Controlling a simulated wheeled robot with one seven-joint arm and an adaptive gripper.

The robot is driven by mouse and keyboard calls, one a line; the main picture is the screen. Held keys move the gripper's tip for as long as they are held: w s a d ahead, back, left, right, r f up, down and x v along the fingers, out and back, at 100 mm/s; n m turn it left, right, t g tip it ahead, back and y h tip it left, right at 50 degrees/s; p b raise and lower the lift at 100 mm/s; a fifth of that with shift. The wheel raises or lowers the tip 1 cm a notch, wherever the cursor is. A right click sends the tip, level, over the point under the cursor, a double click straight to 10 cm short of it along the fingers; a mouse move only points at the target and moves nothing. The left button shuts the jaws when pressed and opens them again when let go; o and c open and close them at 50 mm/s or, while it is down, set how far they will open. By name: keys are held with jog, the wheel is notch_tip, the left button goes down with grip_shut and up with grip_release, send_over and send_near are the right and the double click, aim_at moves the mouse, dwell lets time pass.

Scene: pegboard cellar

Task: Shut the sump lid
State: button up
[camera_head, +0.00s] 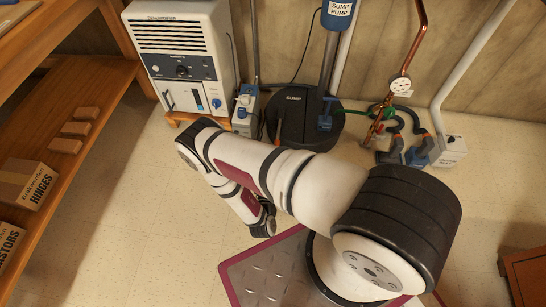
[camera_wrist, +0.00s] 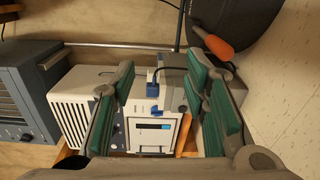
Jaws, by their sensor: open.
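The black round sump (camera_head: 296,118), labelled SUMP, is on the floor by the back wall, partly hidden behind my arm. I cannot tell how far its lid stands open. An orange handle-like piece (camera_head: 279,128) is at its left edge. In the wrist view the dark curved sump (camera_wrist: 245,18) is at the top right, and the orange piece (camera_wrist: 218,45) points down from it beside the right finger. My gripper (camera_wrist: 160,78) is open and empty, its green-padded fingers apart. In the head view its fingers do not show clearly.
A white dehumidifier (camera_head: 182,55) stands left of the sump, with a small grey-blue unit (camera_head: 244,108) between them. A pump pipe (camera_head: 329,60) rises from the sump. Copper pipes with a gauge (camera_head: 400,86) are at right. A wooden shelf (camera_head: 75,75) is at left.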

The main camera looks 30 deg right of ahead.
jog(key=shift+v, duration=1)
